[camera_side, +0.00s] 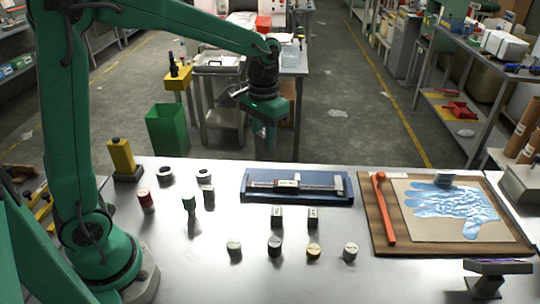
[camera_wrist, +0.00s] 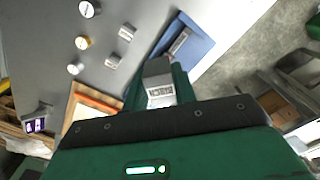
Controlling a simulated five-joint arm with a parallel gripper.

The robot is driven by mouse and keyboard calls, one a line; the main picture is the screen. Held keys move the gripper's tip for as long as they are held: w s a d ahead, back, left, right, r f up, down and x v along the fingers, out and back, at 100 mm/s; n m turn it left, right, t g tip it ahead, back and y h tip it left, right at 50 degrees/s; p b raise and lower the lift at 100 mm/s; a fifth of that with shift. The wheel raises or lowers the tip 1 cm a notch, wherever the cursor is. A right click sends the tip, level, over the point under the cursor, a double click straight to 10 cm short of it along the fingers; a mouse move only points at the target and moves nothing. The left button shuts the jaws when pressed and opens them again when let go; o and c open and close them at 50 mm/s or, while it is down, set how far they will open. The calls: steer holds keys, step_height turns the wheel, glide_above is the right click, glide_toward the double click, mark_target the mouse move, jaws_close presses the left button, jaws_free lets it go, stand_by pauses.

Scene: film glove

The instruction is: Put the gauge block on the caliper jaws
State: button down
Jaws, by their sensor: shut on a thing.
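The caliper (camera_side: 300,185) lies flat on a blue board (camera_side: 260,198) at the back middle of the table. It also shows in the wrist view (camera_wrist: 180,40), on the blue board (camera_wrist: 203,46) beyond my fingers. My gripper (camera_side: 267,138) hangs in the air behind and above the board in the side view. In the wrist view it is shut on a grey block with a printed label, the gauge block (camera_wrist: 159,90). The block is apart from the caliper. In the side view I cannot make out the held block.
Two dark labelled blocks (camera_side: 277,217) and several round weights (camera_side: 313,250) stand in front of the board. A blue film glove (camera_side: 450,208) lies on a sheet at the right, beside an orange-red handled tool (camera_side: 384,210). Small cylinders and rings stand at the left.

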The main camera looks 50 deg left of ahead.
steer(key=shift+w+a+r+m, duration=0.1)
steer(key=shift+a+r+m, duration=0.2)
steer(key=shift+a, duration=0.5)
steer(key=shift+w+d+f, duration=0.1)
steer(key=w+d+f+m, duration=0.6)
steer(key=w+d+m, duration=0.2)
steer(key=w, duration=0.1)
steer(key=m, duration=0.1)
glide_above(298, 170)
step_height(298, 170, down, 8)
steer(key=shift+r, duration=0.15)
steer(key=shift+f, duration=2)
steer(key=shift+f, duration=0.15)
